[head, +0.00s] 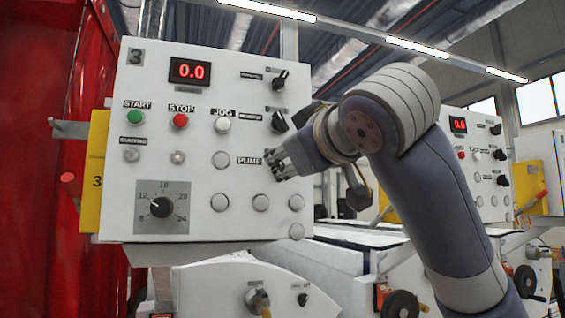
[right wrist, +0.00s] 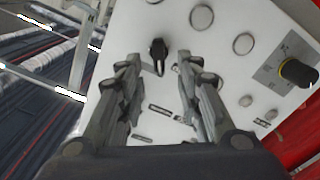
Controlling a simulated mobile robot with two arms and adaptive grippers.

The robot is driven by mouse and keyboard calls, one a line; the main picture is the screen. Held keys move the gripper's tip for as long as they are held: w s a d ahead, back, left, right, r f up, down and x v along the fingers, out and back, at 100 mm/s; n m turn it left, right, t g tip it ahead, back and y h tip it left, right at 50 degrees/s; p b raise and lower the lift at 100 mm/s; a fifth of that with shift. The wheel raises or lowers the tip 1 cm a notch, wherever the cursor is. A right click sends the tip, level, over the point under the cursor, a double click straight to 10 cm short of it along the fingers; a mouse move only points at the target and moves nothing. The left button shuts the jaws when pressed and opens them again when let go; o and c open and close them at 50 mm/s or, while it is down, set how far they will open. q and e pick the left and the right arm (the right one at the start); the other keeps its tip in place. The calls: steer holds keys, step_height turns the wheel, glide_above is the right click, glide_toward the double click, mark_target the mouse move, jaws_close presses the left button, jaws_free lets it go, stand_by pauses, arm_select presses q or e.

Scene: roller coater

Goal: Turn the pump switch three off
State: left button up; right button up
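A white control panel (head: 185,80) marked 3 stands in front of me in the head view. Its PUMP label (head: 249,160) is just left of my right gripper (head: 275,164), which covers the switch beside it. In the right wrist view a black rotary switch (right wrist: 157,55), which appears to be the pump switch, shows between and slightly beyond the fingertips of my right gripper (right wrist: 159,60). The fingers are apart, one each side of the switch, with visible gaps. The switch's handle lies roughly upright in that picture. My left gripper is not in view.
Two other black switches, an upper one (head: 280,80) and a middle one (head: 278,121), sit above the gripper. Round buttons and a black dial (head: 161,208) fill the lower panel. A red wall (head: 35,130) is at the left. A second panel (head: 470,150) stands behind my arm.

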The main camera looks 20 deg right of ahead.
steer(key=s, duration=0.7)
steer(key=shift+s+d, duration=0.15)
